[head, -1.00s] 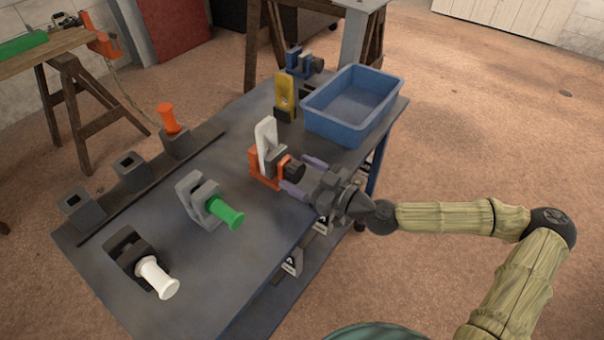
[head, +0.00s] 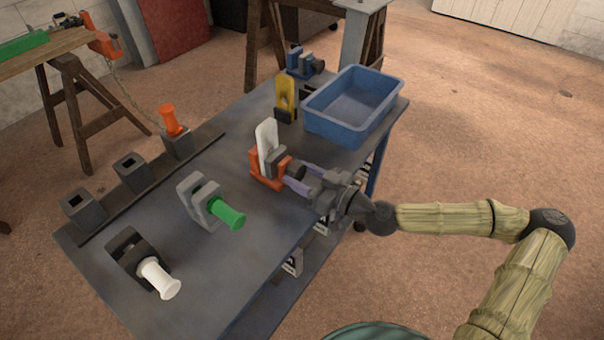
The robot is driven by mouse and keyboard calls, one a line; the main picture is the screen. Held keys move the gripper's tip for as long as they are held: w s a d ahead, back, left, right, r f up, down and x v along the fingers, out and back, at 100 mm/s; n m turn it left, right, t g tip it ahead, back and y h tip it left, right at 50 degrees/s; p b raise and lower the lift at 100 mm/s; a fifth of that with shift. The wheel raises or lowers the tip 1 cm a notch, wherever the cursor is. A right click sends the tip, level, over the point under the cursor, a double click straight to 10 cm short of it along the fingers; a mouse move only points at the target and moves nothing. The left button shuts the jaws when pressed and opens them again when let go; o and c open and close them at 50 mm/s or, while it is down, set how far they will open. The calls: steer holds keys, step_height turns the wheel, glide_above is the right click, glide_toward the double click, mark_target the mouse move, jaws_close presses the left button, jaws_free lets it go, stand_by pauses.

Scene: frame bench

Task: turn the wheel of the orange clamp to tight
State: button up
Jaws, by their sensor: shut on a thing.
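The orange clamp (head: 267,181) stands on the grey bench, with a white upright plate (head: 267,147) in it. Its dark wheel (head: 295,170) is on the right side, facing my gripper. My gripper (head: 303,177) reaches in from the right, with its pale purple fingers on either side of the wheel, shut on it. The fingers cover part of the wheel's edge. The wheel's angle cannot be read at this size.
A blue bin (head: 327,125) stands behind my gripper. A yellow piece (head: 285,92) and a blue clamp (head: 297,62) are at the back. Holders with a green handle (head: 226,213) and a white handle (head: 157,276) are in front. An orange handle (head: 170,120) stands in the rack at left.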

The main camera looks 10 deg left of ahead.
steer(key=shift+m+p, duration=0.45)
steer(key=shift+m, duration=1.35)
steer(key=shift+f, duration=0.1)
steer(key=o, duration=1)
steer(key=shift+d, duration=0.15)
steer(key=shift+p+v, duration=0.4)
steer(key=shift+v, duration=8.2)
